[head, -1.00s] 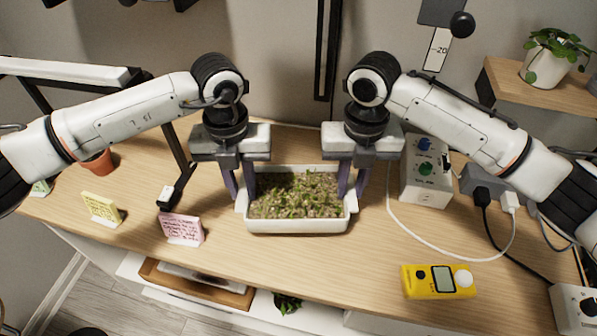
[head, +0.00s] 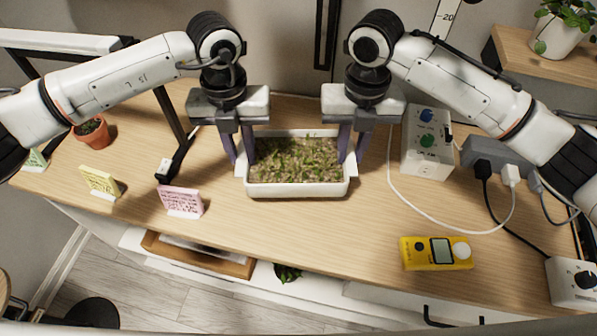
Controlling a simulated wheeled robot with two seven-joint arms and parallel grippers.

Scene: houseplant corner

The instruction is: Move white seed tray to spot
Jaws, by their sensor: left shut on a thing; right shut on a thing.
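The white seed tray (head: 298,190) holds low green seedlings on brown soil. It is at the middle of the wooden bench, between my two grippers. My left gripper (head: 240,158) is shut on the tray's left end. My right gripper (head: 351,155) is shut on its right end. The tray looks level. I cannot tell whether its underside touches the bench or is slightly above it. No marked spot for the tray can be made out.
A pink note card (head: 181,201) and a yellow card (head: 100,182) stand at left, near a lamp stand (head: 178,150) and a terracotta pot (head: 92,134). A yellow meter (head: 436,253) lies front right. A control box (head: 427,143) and white cable (head: 420,222) are right. Bench in front of the tray is clear.

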